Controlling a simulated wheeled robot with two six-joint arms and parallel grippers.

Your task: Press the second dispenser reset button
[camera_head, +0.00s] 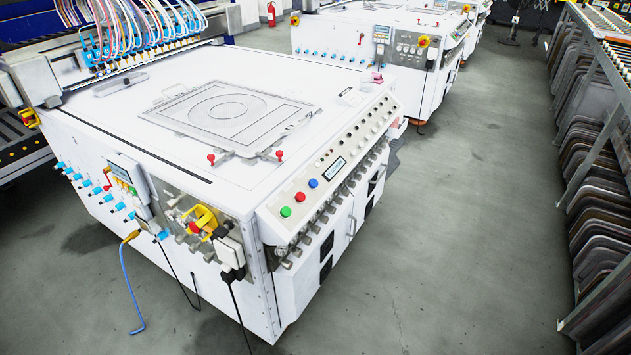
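A white machine (110,110) fills the left and middle of the view. Its sloped control panel (275,203) on the right edge carries a green button (285,211), a red button (300,197) and a blue button (313,183) in a row. A small display (335,167) sits beyond them, with several small pale buttons further along the panel. No readable label shows which button is the second dispenser reset. Neither of my grippers is in view.
A yellow-and-red switch (201,219) and hanging cables are on the machine's near face. A blue hose (129,290) reaches the floor. Another white machine (340,40) stands behind. A rack of trays (600,200) lines the right. The grey floor between is clear.

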